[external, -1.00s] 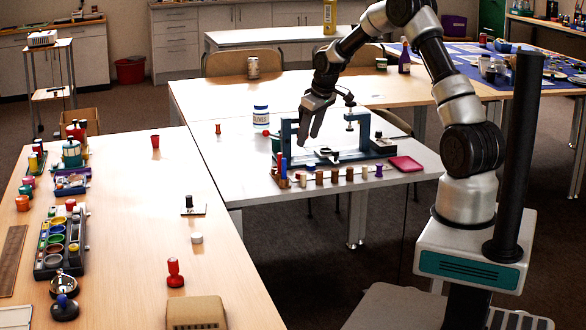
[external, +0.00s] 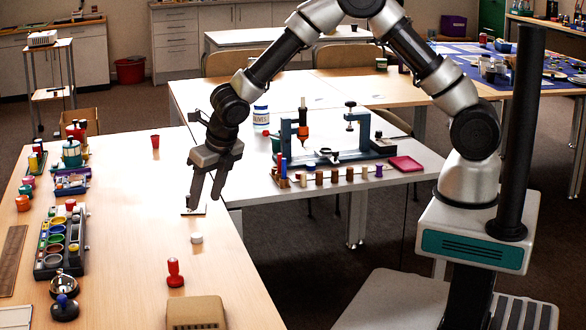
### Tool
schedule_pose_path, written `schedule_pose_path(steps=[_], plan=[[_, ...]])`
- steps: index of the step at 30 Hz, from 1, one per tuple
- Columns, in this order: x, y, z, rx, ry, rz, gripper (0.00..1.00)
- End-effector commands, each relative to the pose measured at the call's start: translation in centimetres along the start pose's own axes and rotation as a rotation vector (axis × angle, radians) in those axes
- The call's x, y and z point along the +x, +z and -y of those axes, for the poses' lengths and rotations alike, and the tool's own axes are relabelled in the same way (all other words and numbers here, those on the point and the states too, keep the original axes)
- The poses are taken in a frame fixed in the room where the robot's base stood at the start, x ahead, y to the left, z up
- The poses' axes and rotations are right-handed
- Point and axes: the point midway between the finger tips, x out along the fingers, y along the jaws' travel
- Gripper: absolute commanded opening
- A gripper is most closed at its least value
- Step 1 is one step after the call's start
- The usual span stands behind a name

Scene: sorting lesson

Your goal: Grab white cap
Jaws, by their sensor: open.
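A small white cap (external: 197,238) lies on the wooden table near its right edge. My gripper (external: 205,200) is open and empty, pointing down, above and slightly behind the cap in the picture. Its fingers are apart from the cap.
A red peg-shaped piece (external: 175,272) and a tan box (external: 195,311) stand nearer the camera. A tray of colored cups (external: 47,263) is at the left. A blue frame (external: 286,138) and a row of spools stand on the white table. The wooden table's middle is clear.

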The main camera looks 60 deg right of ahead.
Motion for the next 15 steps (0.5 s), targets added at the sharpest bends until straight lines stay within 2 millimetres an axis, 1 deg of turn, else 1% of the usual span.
schedule_pose_path(steps=[1,6,9,15], plan=[[1.5,-0.2,0.0,0.000,-0.002,-0.003,0.45],[4.7,-0.2,0.0,0.002,-0.001,-0.002,0.45],[5.9,-0.1,0.0,0.003,0.001,-0.001,0.45],[6.8,-0.1,0.0,0.004,0.000,0.000,0.45]])
